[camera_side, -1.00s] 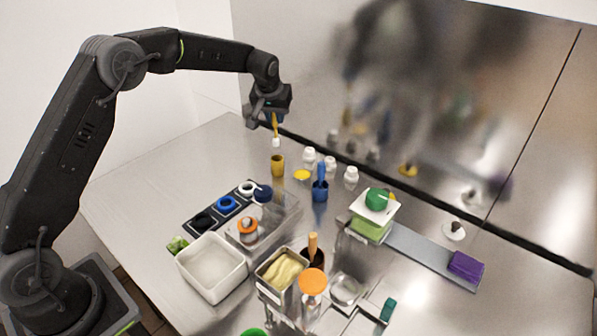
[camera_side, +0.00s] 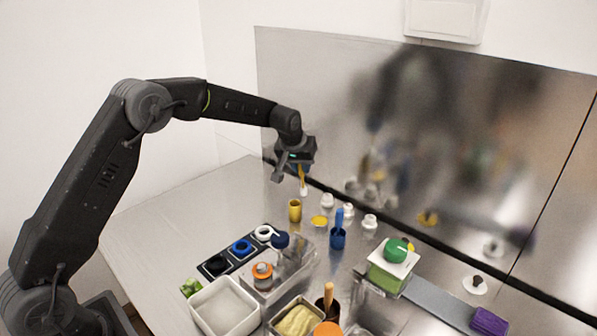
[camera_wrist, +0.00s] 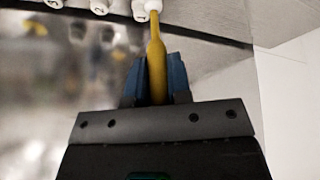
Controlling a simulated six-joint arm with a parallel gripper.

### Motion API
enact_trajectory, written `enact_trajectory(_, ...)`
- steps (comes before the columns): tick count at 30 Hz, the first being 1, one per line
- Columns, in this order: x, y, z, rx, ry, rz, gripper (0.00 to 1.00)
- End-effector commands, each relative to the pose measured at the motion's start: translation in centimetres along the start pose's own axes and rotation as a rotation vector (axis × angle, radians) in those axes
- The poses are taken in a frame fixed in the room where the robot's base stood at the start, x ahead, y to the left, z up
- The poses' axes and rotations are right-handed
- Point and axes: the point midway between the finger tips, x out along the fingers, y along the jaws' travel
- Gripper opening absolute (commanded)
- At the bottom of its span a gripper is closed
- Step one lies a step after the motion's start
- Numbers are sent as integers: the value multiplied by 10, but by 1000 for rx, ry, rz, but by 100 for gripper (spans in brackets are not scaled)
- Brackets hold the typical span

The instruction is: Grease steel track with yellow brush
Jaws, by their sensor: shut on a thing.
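My gripper (camera_side: 302,168) is shut on the handle of the yellow brush (camera_side: 302,178). The brush points downward with its pale tip just above and slightly right of the yellow cup (camera_side: 295,211), apart from it. In the wrist view, the yellow handle (camera_wrist: 156,65) sits between my blue fingers (camera_wrist: 157,82), with the white tip (camera_wrist: 147,9) at the top edge. The flat grey steel track (camera_side: 436,299) runs along the right of the table, away from my gripper. A green-topped block stands at its left end and a purple block (camera_side: 489,321) at its right end.
A blue brush in a blue cup (camera_side: 337,238) and several white bottles (camera_side: 370,222) stand right of the yellow cup. A yellow disc (camera_side: 319,221) lies between. A white bin (camera_side: 225,307) is at the front. A reflective steel wall (camera_side: 330,110) rises behind. The table's left side is clear.

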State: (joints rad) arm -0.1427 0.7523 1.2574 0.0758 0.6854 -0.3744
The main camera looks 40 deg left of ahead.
Motion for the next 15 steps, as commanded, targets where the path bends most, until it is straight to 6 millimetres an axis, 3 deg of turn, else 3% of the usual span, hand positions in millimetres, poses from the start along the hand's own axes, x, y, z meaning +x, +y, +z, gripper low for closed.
enact_trajectory(6, 2, 26, 18, -54, 93, 129, 0)
enact_trajectory(15, 7, 33, 26, -93, 146, 175, 0)
